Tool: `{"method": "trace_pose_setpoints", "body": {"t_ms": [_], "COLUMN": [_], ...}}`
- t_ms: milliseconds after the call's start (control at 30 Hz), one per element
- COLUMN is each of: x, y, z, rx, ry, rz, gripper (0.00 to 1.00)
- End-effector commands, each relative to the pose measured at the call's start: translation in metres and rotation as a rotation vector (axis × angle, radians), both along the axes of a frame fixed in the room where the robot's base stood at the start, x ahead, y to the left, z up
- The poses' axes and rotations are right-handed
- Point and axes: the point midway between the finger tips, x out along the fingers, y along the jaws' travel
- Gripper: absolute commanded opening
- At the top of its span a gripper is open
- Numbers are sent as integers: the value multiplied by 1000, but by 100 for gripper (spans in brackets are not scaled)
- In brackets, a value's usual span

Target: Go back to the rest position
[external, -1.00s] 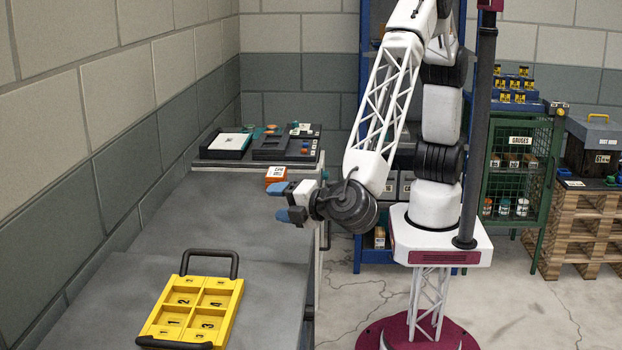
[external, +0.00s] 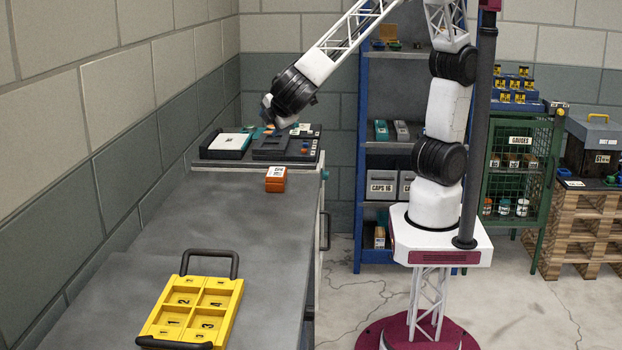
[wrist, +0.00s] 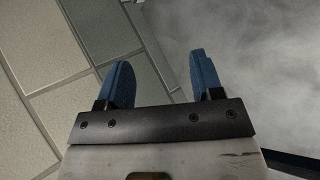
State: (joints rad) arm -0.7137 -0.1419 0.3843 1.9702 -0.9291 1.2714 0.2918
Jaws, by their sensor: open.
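My gripper (wrist: 160,85) is open and empty in the wrist view, its two blue fingers well apart. Only wall blocks and a grey surface show beyond them. In the external view my gripper (external: 267,112) is raised above the far end of the bench, in front of the dark trays. Its fingertips are small and partly hidden there.
The grey bench (external: 215,235) runs along the left wall. An orange block (external: 276,180) stands near its far right edge. A yellow tray (external: 195,307) with numbered compartments lies at the near end. Dark trays (external: 226,143) stand at the back. A blue shelf (external: 366,120) stands behind my arm.

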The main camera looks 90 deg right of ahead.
Motion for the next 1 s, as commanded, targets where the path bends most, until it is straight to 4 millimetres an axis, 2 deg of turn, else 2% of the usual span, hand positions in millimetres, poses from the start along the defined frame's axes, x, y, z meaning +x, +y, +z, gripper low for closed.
{"method": "trace_pose_setpoints", "body": {"t_ms": [33,200,500,800,1000], "x": [-3,-19,-57,-103,-136], "y": [-17,-67,-142,-201,-231], "z": [4,10,19,22,22], "rx": [25,115,282,461,583], "ry": [9,45,82,86,71], "rz": [-29,-116,-262,-399,-483], "gripper": [60,60,60,60,60]}}
